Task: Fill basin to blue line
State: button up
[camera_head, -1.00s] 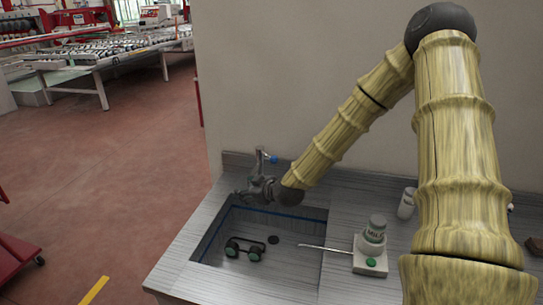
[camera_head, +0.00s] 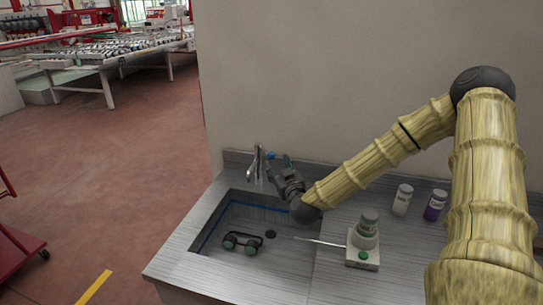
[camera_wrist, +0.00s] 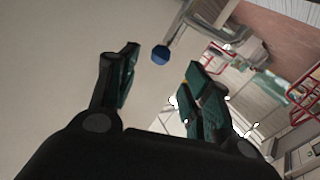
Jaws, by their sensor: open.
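The grey basin (camera_head: 215,222) is sunk in the counter, with a blue line (camera_head: 262,207) along its inner walls. I can make out no water surface in it. A metal faucet (camera_head: 257,166) stands at its back edge. In the wrist view a round blue knob (camera_wrist: 160,54) sits on the end of the metal faucet (camera_wrist: 180,32), just beyond the fingertips. My gripper (camera_head: 280,162) is open beside the faucet, to its right. In the wrist view my gripper (camera_wrist: 163,70) has its fingers apart with nothing between them. In the head view the gripper partly hides the knob.
A wall rises behind.

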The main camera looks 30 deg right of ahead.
aim_at(273, 158)
jog(key=shift+p+x, duration=1.05)
jog(key=shift+x, duration=3.1)
